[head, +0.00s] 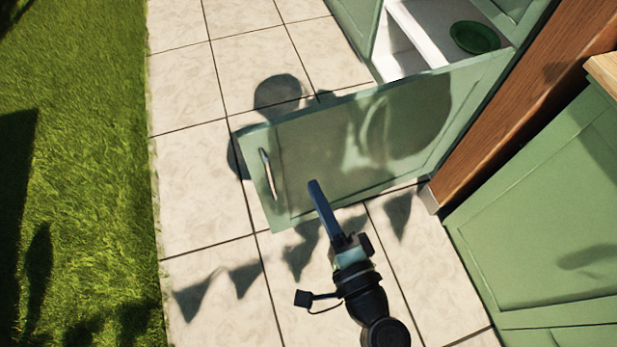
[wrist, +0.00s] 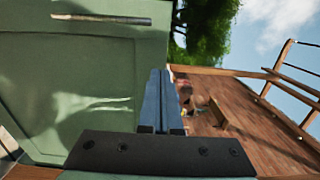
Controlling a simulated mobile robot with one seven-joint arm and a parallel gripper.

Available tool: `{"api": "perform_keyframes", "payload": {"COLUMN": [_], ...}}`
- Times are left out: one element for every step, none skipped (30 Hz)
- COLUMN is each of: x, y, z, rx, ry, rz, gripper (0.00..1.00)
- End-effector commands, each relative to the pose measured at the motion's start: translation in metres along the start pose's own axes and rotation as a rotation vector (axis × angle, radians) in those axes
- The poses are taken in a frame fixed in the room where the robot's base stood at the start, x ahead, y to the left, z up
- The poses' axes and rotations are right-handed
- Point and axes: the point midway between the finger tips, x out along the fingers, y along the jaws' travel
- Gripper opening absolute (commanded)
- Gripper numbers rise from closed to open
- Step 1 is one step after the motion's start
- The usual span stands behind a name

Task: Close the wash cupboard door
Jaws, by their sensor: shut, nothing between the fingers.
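The green cupboard door (head: 360,140) stands wide open in the head view, swung out from its hinge side by the wooden post. Its metal handle (head: 268,174) is near the free edge at left. My gripper (head: 314,188) has its blue fingers shut and empty, in front of the door's outer face near the lower edge; I cannot tell whether they touch it. In the wrist view the door (wrist: 70,80) fills the left side with the handle (wrist: 100,19) at the top, and the shut fingers (wrist: 160,75) are beside the door's edge.
The open cupboard interior (head: 405,45) has white shelves and a green dish (head: 474,37). A wooden post (head: 525,105) stands at the hinge side, with another green cabinet (head: 545,215) at right. Tiled floor (head: 205,200) is clear left of the door, with grass (head: 75,130) beyond.

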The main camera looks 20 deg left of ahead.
Motion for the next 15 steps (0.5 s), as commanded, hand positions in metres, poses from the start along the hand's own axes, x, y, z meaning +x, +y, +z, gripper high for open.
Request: {"api": "perform_keyframes", "payload": {"x": [0.011, 0.018, 0.026, 0.034, 0.04, 0.049, 0.056, 0.062, 0.071, 0.076, 0.082, 0.089, 0.094, 0.098, 0.103], "y": [-0.001, -0.001, -0.001, -0.001, -0.001, -0.001, -0.001, -0.001, -0.001, -0.001, -0.001, -0.001, -0.001, -0.001, -0.001], "z": [0.001, 0.001, 0.001, 0.001, 0.001, 0.001, 0.001, 0.001, 0.001, 0.001, 0.001, 0.001, 0.001, 0.001, 0.001], "rx": [-0.003, -0.003, -0.003, -0.003, -0.003, -0.004, -0.004, -0.004, -0.003, -0.004, -0.005, -0.004, -0.003, -0.003, -0.004], "ry": [-0.005, -0.005, -0.005, -0.005, -0.006, -0.005, -0.005, -0.004, -0.006, -0.004, -0.004, -0.004, -0.004, -0.004, -0.003], "rz": [-0.002, -0.003, -0.003, -0.003, -0.003, -0.003, -0.002, -0.003, -0.003, -0.002, -0.002, -0.002, -0.002, -0.001, -0.001], "gripper": [0.0, 0.0, 0.0, 0.0, 0.0, 0.0, 0.0, 0.0, 0.0, 0.0, 0.0, 0.0, 0.0, 0.0, 0.0]}}
